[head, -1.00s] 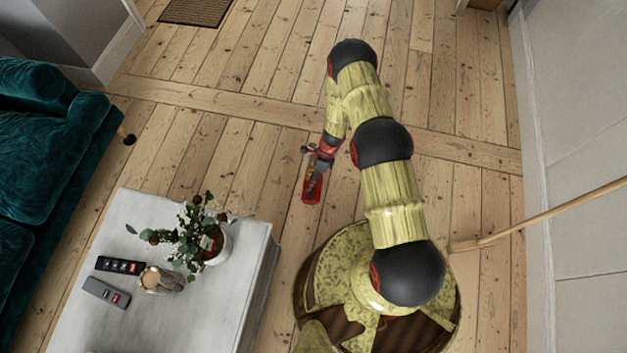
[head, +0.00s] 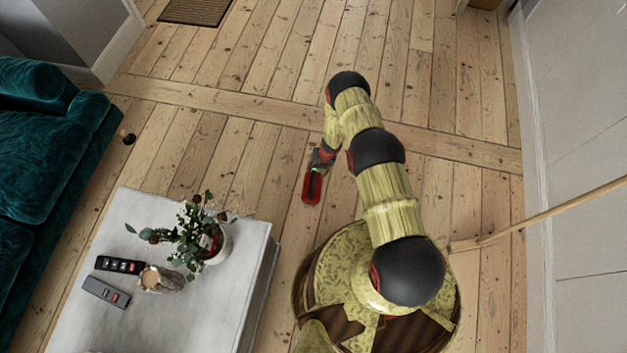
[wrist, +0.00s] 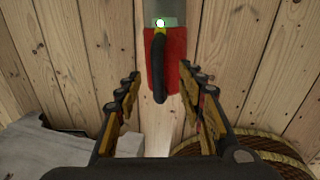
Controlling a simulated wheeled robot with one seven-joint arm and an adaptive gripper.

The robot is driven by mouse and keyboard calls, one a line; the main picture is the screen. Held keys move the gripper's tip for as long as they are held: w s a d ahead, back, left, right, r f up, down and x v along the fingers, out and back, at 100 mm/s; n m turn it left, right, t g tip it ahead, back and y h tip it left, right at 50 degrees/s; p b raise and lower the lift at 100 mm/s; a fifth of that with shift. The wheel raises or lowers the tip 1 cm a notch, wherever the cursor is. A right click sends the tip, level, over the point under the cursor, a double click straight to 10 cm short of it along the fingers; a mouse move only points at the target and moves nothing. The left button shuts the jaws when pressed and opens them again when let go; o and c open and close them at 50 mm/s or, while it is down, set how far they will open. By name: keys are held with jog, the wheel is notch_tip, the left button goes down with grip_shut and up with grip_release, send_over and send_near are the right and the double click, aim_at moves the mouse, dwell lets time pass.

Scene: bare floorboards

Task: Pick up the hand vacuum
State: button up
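The hand vacuum lies on the floorboards right of the low table. It has a red body (head: 312,190), and in the wrist view it shows at top centre (wrist: 176,62) with a black handle, a grey section and a small bright spot. My gripper (wrist: 160,76) is open and empty in the wrist view, its fingers on either side of the handle end in the picture. In the head view my gripper (head: 320,158) is at the far end of the vacuum and partly covers it. I cannot tell the height gap or any contact.
A pale low table (head: 215,285) stands at left with a potted plant (head: 215,243), two remotes and a small bowl-like item. A teal sofa (head: 40,150) is beyond it. A wooden pole (head: 540,222) slants at right by the wall. Floor around the vacuum is clear.

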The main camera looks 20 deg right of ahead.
aim_at(313, 176)
jog(key=f+b, duration=0.1)
jog(key=f, duration=0.1)
jog(key=a+f+b, duration=0.1)
jog(key=f, duration=0.1)
jog(key=f+b, duration=0.1)
jog(key=f, duration=0.1)
jog(key=shift+w+a+f, duration=0.2)
jog(key=shift+a+f, duration=0.1)
jog(key=shift+a, duration=0.1)
jog(key=shift+c, duration=0.7)
jog(key=c, duration=0.7)
grip_shut()
jog(key=shift+w+r, duration=0.1)
